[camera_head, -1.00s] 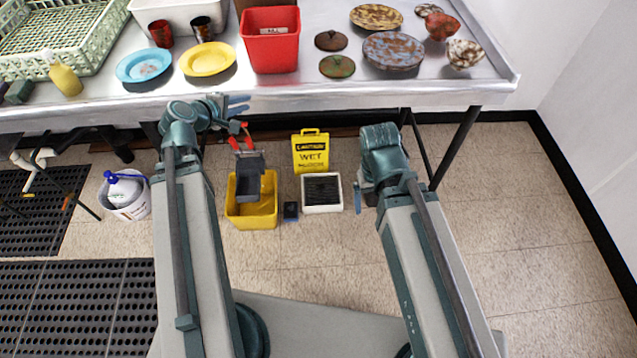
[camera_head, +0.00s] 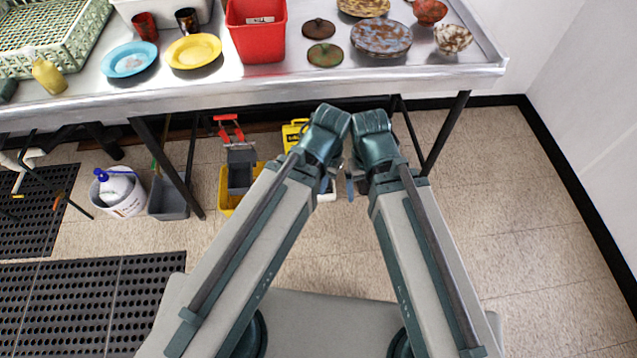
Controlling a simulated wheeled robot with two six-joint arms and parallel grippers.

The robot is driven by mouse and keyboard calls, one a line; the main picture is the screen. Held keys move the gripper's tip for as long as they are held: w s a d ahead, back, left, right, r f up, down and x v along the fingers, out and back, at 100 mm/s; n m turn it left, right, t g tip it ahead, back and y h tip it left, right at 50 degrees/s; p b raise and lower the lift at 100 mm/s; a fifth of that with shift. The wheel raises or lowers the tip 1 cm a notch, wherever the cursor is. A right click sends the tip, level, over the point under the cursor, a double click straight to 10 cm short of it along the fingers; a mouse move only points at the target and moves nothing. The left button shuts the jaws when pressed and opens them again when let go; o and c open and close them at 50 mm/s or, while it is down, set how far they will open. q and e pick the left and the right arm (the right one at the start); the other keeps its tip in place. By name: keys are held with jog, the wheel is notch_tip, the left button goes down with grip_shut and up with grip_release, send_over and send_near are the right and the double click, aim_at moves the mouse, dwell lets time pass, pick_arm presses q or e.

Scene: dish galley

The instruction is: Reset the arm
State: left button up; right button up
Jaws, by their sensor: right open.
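My two arms reach forward from the bottom of the head view, and their teal wrists are close together at mid-picture, in front of the table edge. My right gripper (camera_head: 351,186) shows as a small blue-grey piece under its wrist, pointing down over the floor. It is open, and I see nothing held in it. My left gripper is hidden under its own wrist and forearm. Neither wrist is above the tabletop dishes.
The metal table (camera_head: 300,95) holds a blue plate (camera_head: 130,60), a yellow plate (camera_head: 194,51), a red bin (camera_head: 257,32) and brown dishes. Below are a yellow mop bucket (camera_head: 229,204), a grey bin (camera_head: 168,200) and a white bucket (camera_head: 122,197). The floor at right is clear.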

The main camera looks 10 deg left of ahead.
notch_tip(320, 180, up, 9)
jog(key=p, duration=0.8)
jog(key=shift+p, duration=0.4)
jog(key=shift+f, duration=0.1)
